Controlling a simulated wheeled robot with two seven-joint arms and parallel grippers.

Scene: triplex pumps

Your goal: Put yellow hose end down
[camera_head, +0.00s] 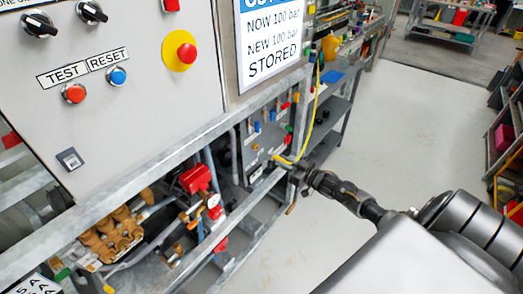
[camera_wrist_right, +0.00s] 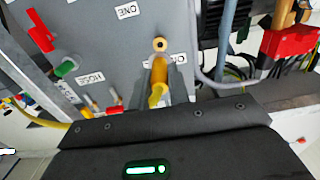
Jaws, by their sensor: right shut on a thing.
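The yellow hose (camera_head: 317,88) hangs down in a curve towards my right gripper (camera_head: 297,167), beside a grey connection panel (camera_head: 262,130) under the sign. My right gripper is shut on the yellow hose end (camera_head: 283,160), which points at the panel. In the right wrist view, the yellow hose end (camera_wrist_right: 157,82) stands out past the dark gripper body, just below a brass-coloured port (camera_wrist_right: 160,45) on the panel. I cannot tell whether it touches the panel. The fingertips are mostly hidden there. My left gripper is not in view.
A grey control box (camera_head: 120,90) with knobs and buttons fills the upper left. Pump parts (camera_head: 110,237) and a red valve (camera_head: 195,179) lie below it behind a grey frame rail (camera_head: 225,225). A workbench (camera_head: 340,100) stands behind. The floor (camera_head: 410,120) at right is clear.

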